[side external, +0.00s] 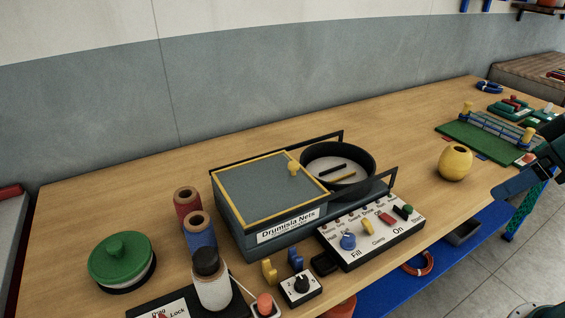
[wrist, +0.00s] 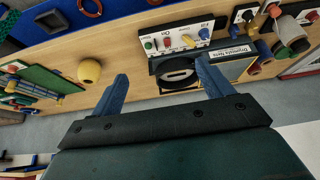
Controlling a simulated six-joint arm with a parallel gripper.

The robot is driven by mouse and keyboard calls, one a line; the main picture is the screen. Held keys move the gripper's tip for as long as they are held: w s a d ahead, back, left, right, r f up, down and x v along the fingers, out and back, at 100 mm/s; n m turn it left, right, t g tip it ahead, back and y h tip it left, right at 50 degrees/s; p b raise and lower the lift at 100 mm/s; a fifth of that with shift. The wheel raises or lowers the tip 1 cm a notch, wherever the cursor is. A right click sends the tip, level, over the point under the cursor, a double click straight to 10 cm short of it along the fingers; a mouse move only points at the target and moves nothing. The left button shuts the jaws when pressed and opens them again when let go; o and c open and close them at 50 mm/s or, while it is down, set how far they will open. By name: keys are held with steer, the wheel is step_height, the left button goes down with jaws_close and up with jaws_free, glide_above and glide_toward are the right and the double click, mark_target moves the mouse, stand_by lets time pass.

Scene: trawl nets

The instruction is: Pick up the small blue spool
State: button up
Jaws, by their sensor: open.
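A blue spool (side external: 199,231) with a tan wooden top stands upright left of the grey machine in the side view, in front of a similar red spool (side external: 186,204). A dark-capped white bottle (side external: 211,286) stands close in front of it and covers its lower part. In the wrist view the spools are small at the upper right, and I cannot clearly tell the blue one. My gripper (wrist: 161,68) is open with nothing between its fingers. In the side view it is at the right edge, far from the spool.
The machine (side external: 285,222) with a round drum (side external: 371,162) and control panel (side external: 376,240) stands mid-table. A yellow pot (side external: 455,162) and green net board (side external: 460,133) are at the right. A green-lidded dish (side external: 121,260) is left. Dial box (side external: 301,287) and small blocks sit in front.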

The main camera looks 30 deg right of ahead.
steer(key=w+a+r+n+y, duration=0.1)
steer(key=w+a+r+n, duration=0.15)
steer(key=w, duration=0.35)
steer(key=w+a+r+n, duration=0.1)
steer(key=w+a+r, duration=0.1)
steer(key=w+a, duration=0.25)
steer(key=n+g+y, duration=0.3)
steer(key=n, duration=0.5)
glide_above(208, 221)
steer(key=s+d, duration=0.2)
steer(key=d, duration=0.1)
step_height(208, 221, down, 13)
steer(key=shift+x, duration=4.35)
steer(key=shift+w, duration=0.1)
steer(key=shift+x, duration=2.55)
